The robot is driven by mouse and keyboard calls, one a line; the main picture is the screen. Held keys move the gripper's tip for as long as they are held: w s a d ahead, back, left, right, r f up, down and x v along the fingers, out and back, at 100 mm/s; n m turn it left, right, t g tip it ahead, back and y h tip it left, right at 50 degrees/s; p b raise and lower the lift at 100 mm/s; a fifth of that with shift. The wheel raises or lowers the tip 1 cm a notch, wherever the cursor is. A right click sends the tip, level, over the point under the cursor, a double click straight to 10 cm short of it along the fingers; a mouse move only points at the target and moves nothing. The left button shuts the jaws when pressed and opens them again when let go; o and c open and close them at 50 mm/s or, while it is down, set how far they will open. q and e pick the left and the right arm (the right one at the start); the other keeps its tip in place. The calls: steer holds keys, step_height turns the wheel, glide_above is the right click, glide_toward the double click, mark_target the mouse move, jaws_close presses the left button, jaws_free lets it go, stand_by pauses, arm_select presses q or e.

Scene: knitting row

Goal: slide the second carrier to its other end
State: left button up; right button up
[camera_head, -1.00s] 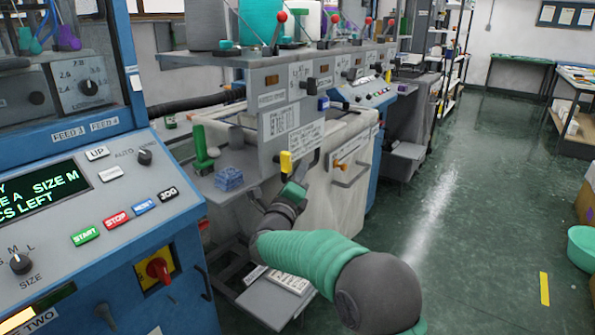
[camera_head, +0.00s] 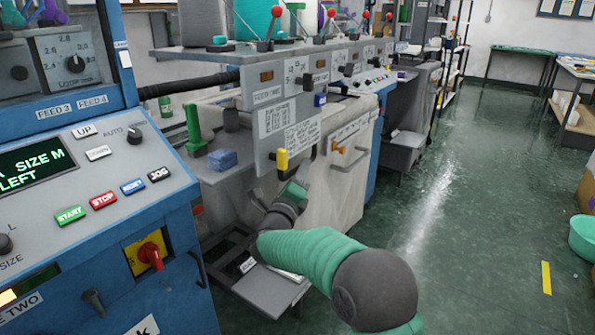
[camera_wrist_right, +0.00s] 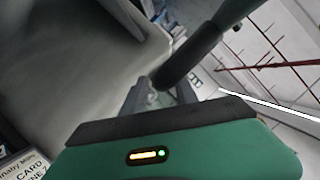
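My right gripper (camera_head: 292,190) is raised at the front of the knitting machine, just below a yellow handle (camera_head: 282,160) and a dark handle (camera_head: 308,163) on the lower edge of its grey labelled panel (camera_head: 270,122). In the right wrist view the fingers (camera_wrist_right: 160,95) are apart, with the end of a dark round bar (camera_wrist_right: 190,55) at or between their tips. I cannot tell whether they touch it. Which part is the second carrier is not clear; dark knobs (camera_head: 308,87) stand along the machine's front. My left gripper is out of view.
A blue control console (camera_head: 165,215) with coloured buttons stands close on the left. A green upright part (camera_head: 194,125) and a blue block (camera_head: 222,160) are on the grey shelf behind my gripper.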

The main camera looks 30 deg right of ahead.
steer(key=shift+r, duration=0.2)
steer(key=shift+a, duration=0.2)
steer(key=p+v, duration=0.3)
steer(key=v, duration=1.3)
steer(key=shift+s+f, duration=0.2)
steer(key=shift+s, duration=0.1)
steer(key=shift+a, duration=0.15)
